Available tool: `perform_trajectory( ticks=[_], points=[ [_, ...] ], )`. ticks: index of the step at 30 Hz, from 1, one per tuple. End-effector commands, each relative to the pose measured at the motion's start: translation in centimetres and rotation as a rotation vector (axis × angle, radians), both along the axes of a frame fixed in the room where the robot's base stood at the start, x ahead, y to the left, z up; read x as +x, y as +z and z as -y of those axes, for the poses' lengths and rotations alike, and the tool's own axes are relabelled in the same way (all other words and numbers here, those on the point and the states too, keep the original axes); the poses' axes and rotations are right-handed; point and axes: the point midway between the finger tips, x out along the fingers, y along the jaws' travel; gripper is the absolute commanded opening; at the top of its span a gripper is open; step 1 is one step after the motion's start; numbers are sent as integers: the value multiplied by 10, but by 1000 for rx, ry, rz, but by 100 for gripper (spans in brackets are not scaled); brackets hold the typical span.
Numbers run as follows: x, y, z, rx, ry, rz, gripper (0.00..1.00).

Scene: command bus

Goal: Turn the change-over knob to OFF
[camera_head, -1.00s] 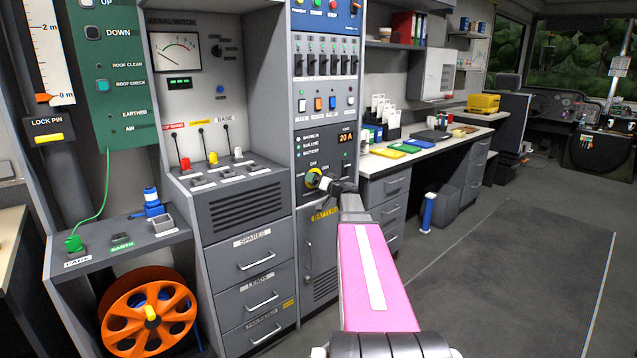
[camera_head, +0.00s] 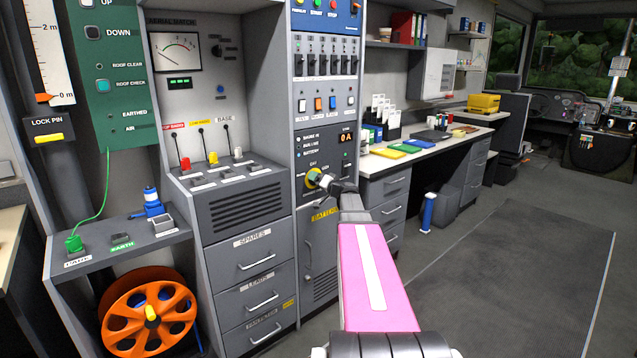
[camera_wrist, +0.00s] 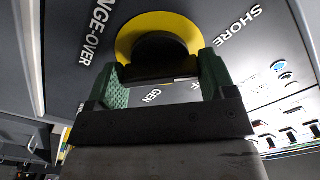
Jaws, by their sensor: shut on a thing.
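The change-over knob is dark on a round yellow plate (camera_head: 312,179), low on the grey panel; the plate also shows in the wrist view (camera_wrist: 130,34). My gripper (camera_head: 322,182) is at the knob, shut on it. In the wrist view, the green-lined fingers of my gripper (camera_wrist: 160,80) stand on either side of the black knob (camera_wrist: 160,50). Labels SHORE and GEN show around the plate there; which mark the knob points at is hidden by my fingers. The small display (camera_head: 346,138) above reads 0 A.
Breaker switches (camera_head: 325,65) and coloured rocker switches (camera_head: 325,104) sit above the knob. A grey cupboard door (camera_head: 322,250) with a handle is below. A desk (camera_head: 400,155) stands to the right, and the floor (camera_head: 510,270) there is clear.

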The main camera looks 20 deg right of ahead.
Motion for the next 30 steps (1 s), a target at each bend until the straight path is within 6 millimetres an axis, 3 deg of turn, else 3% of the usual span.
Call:
perform_trajectory(
  ticks=[18, 30],
  points=[
    [0, 0, 0, 524, -1, -191, 53],
    [0, 0, 0, 725, -1, -264, 53]
  ],
)
